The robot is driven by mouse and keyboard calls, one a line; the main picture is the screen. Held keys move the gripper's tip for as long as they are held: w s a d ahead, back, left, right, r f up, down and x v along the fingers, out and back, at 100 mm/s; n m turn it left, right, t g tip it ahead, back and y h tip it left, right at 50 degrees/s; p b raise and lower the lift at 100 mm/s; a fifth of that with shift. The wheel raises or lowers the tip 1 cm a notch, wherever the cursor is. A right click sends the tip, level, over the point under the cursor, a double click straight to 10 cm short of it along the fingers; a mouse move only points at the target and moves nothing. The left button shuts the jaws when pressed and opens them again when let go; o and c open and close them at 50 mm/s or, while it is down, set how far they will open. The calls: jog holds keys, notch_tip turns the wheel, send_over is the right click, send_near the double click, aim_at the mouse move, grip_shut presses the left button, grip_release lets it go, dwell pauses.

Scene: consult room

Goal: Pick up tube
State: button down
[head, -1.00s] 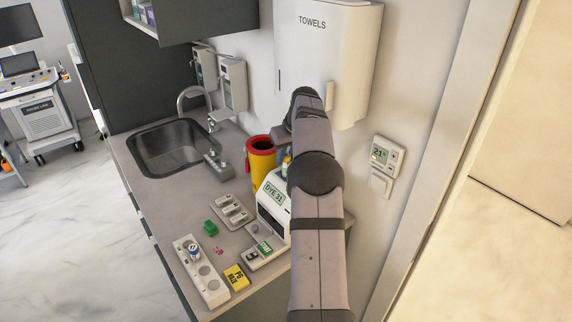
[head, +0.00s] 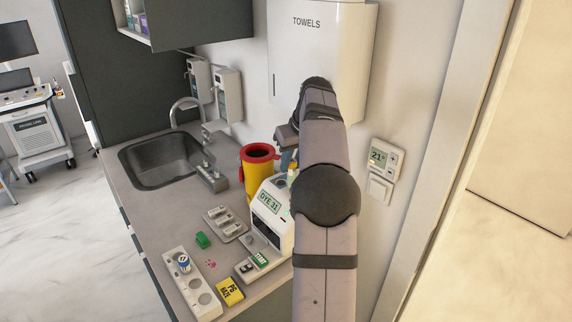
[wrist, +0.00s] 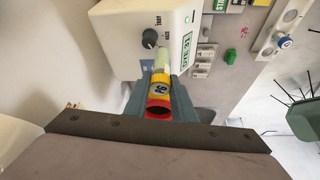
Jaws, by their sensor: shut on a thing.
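In the head view my gripper (head: 288,158) is by the machine's top, partly hidden by my arm, and only a small yellowish part of the tube shows.
A yellow sharps bin (head: 256,178) with a red rim stands close beside the machine. A towel dispenser (head: 318,60) hangs above, and a thermostat (head: 384,157) is on the wall. A grey rack (head: 225,222), green block (head: 202,240), white strip (head: 190,283) and yellow box (head: 229,292) lie on the counter.

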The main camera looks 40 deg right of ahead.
jog(key=s+a+b, duration=0.2)
jog(key=s+b, duration=0.3)
jog(key=s, duration=0.6)
jog(key=shift+s+a+b, duration=0.15)
jog(key=shift+b, duration=0.15)
jog(key=w+a+f+n+y+p, duration=0.1)
jog(key=w+a+f+p, duration=0.15)
jog(key=w+a, duration=0.5)
jog(key=w+a+f+n+p, duration=0.1)
jog(key=w+a+f+p, duration=0.1)
jog(key=w+a+f, duration=0.35)
jog(key=w+a+f+n+p, duration=0.1)
jog(key=w+a, duration=0.3)
jog(key=a, duration=0.5)
jog(key=w+a+f+n+y+p, duration=0.1)
jog(key=w+a+f+p, duration=0.1)
jog(key=w+a, duration=0.3)
jog(key=a+f, duration=0.1)
jog(key=a, duration=0.3)
jog(key=shift+w+a+f, duration=0.2)
jog(key=shift+a+f, duration=0.1)
jog(key=shift+f, duration=0.1)
jog(key=shift+f, duration=0.1)
jog(key=shift+f+b, duration=0.75)
jog(key=shift+f, duration=0.4)
jog(key=shift+f, duration=0.35)
jog(key=shift+f+b, duration=1.7)
jog(key=shift+f, duration=0.45)
